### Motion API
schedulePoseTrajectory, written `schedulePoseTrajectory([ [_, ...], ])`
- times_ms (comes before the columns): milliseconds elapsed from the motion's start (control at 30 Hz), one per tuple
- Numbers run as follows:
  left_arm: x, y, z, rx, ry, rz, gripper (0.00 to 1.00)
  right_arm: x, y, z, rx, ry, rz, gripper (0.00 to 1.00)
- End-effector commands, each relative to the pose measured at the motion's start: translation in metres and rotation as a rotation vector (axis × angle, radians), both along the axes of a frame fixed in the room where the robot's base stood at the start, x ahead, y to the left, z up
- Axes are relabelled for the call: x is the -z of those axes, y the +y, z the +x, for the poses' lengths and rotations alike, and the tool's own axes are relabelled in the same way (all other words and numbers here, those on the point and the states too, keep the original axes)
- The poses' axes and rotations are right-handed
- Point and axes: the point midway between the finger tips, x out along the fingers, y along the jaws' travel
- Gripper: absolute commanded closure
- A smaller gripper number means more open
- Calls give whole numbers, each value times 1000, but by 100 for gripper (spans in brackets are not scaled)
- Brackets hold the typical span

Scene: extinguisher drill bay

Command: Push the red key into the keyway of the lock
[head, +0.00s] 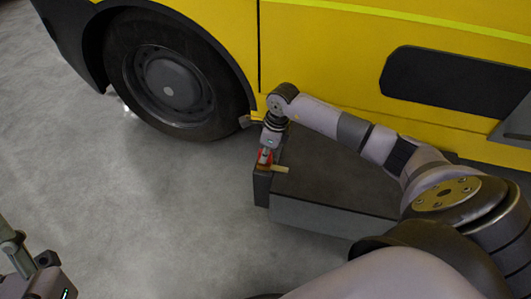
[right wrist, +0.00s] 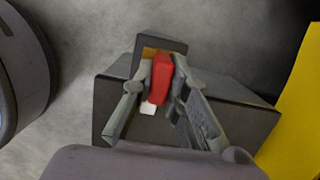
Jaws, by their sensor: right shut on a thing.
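The red key (head: 264,157) is held in my right gripper (head: 267,152), over the left end of a dark bench. In the right wrist view the red key (right wrist: 161,80) stands between the two fingers of my right gripper (right wrist: 162,70), which are shut on it. A dark upright block with an orange-brown face (right wrist: 149,52), apparently the lock, is just beyond the key. The keyway is hidden, and I cannot tell whether the key touches or enters it. My left gripper (head: 35,275) is partly in view at the lower left; its fingers do not show clearly.
The dark bench (head: 335,185) stands beside a yellow vehicle (head: 330,60) with a large black wheel (head: 175,75). A short tan peg (head: 279,169) sticks out by the key. A small white piece (right wrist: 148,108) lies below the key. The grey floor at left is clear.

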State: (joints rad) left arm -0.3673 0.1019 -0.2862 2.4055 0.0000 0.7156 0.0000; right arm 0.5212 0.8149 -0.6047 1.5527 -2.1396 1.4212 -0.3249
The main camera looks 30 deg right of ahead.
Motion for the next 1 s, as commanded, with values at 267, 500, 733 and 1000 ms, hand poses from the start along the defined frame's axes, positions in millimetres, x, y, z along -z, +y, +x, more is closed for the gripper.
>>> schedulePoseTrajectory([
  [267, 0, 0, 1, 1, 2, 0, 60, 0, 0, 0, 0, 0, 0, 79],
  [500, 0, -1, 1, 1, 4, 1, 60, 0, 0, 0, 0, 0, 0, 63],
  [733, 0, 0, 1, 1, 5, 0, 60, 0, 0, 0, 0, 0, 0, 62],
  [1000, 0, 0, 1, 0, 7, -1, 60, -22, -4, -2, 1, -5, -1, 62],
])
